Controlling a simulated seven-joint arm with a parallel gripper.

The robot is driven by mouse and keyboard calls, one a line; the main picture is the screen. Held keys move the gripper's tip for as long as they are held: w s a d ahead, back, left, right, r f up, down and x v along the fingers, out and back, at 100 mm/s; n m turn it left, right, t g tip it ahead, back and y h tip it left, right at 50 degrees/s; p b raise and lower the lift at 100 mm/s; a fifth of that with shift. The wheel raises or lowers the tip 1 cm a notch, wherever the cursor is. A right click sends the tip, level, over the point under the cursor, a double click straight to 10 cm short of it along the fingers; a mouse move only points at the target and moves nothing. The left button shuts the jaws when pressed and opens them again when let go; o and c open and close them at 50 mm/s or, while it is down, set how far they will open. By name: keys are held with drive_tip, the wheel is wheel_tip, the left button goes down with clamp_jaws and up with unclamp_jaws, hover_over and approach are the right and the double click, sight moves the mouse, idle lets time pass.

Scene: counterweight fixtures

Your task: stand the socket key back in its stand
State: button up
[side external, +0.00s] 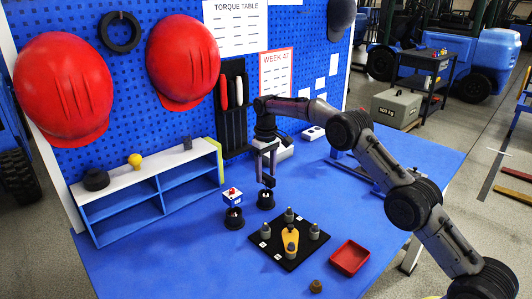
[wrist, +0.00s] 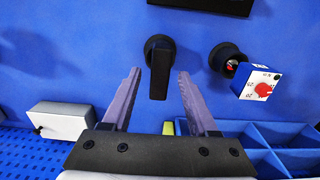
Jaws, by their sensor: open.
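A black upright piece with a bar-like head, which looks like the socket key (side external: 267,186), stands in a round black base that looks like its stand (side external: 266,203). In the wrist view the key (wrist: 158,82) shows between and beyond my fingertips, with the round stand (wrist: 153,42) behind it. My gripper (side external: 266,170) is open just above the key; in the wrist view its fingers (wrist: 159,75) are spread with a gap on both sides of it. I cannot tell how deep the key sits in the stand.
The blue front-left table is clear.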

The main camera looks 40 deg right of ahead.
wheel_tip(320, 180, up, 10)
idle(0.5)
drive_tip(key=shift+r, duration=0.1)
drive_tip(key=s+a+r+t, duration=0.25)
drive_tip(key=s+r, duration=0.55)
drive_tip(key=r, duration=0.4)
drive_tip(key=s+a+r, duration=0.3)
drive_tip(key=s+r, duration=0.2)
drive_tip(key=s, duration=0.6)
drive_tip(key=s+f+t, duration=0.1)
drive_tip(key=s+f, duration=0.3)
drive_tip(key=s, duration=0.4)
drive_tip(key=s+a+f+t, duration=0.1)
drive_tip(key=s+f, duration=0.2)
drive_tip(key=s, duration=0.6)
drive_tip(key=s+a+f+t, duration=0.1)
drive_tip(key=s+f, duration=0.3)
drive_tip(key=s, duration=0.5)
drive_tip(key=shift+a+f, duration=0.25)
drive_tip(key=shift+f, duration=0.1)
